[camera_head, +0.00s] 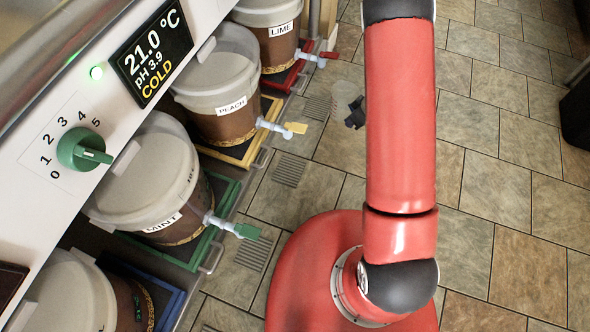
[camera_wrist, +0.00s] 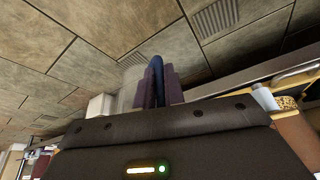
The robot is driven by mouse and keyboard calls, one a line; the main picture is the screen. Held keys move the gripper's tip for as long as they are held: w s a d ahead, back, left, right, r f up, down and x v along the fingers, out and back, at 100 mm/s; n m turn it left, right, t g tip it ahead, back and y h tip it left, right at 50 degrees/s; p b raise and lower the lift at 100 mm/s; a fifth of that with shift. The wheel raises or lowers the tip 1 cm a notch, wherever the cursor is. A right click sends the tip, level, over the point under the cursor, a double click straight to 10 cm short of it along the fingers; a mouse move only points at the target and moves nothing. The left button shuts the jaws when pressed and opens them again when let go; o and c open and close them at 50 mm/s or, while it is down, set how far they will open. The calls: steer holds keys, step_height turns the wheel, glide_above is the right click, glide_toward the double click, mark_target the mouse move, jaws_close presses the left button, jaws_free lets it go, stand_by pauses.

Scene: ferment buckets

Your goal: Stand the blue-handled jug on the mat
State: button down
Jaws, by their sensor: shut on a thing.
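My gripper (camera_head: 355,114) is partly hidden behind my red arm in the head view, out over the tiled floor to the right of the buckets. In the wrist view my gripper (camera_wrist: 158,84) has its two dark purple fingers shut on a narrow blue handle (camera_wrist: 157,70). A pale translucent vessel (camera_head: 345,96), seemingly the jug, shows beside my gripper in the head view. In the wrist view its clear body is hard to make out against the floor. I cannot tell its tilt or whether it holds liquid. I cannot make out a mat in either view.
Lidded buckets labelled MINT (camera_head: 148,185), PEACH (camera_head: 222,90) and LIME (camera_head: 270,30) stand in coloured trays at left. Their taps (camera_head: 232,227) stick out towards the floor. A control panel (camera_head: 75,140) reads 21.0 °C, pH 3.9, COLD. Tiled floor (camera_head: 490,150) at right is open.

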steer(key=s+d+f+n+g+y+b, duration=0.1)
steer(key=s+d+f+n+g, duration=0.1)
steer(key=f+n, duration=0.45)
steer(key=s+d+f+n+g+b, duration=0.15)
steer(key=f+n, duration=0.25)
steer(key=f, duration=0.5)
steer(key=shift+g, duration=0.25)
steer(key=shift+s+a+f+b, duration=0.25)
steer(key=shift+s+a+f, duration=0.45)
steer(key=shift+a, duration=2)
steer(key=shift+s+a+f+b, duration=0.3)
steer(key=shift+s+a+f, duration=0.35)
steer(key=shift+a, duration=2)
steer(key=shift+s+a+f+b, duration=0.25)
steer(key=shift+s+a+f, duration=0.4)
steer(key=shift+a, duration=2.05)
steer(key=shift+f, duration=0.1)
steer(key=c, duration=1.5)
jaws_free()
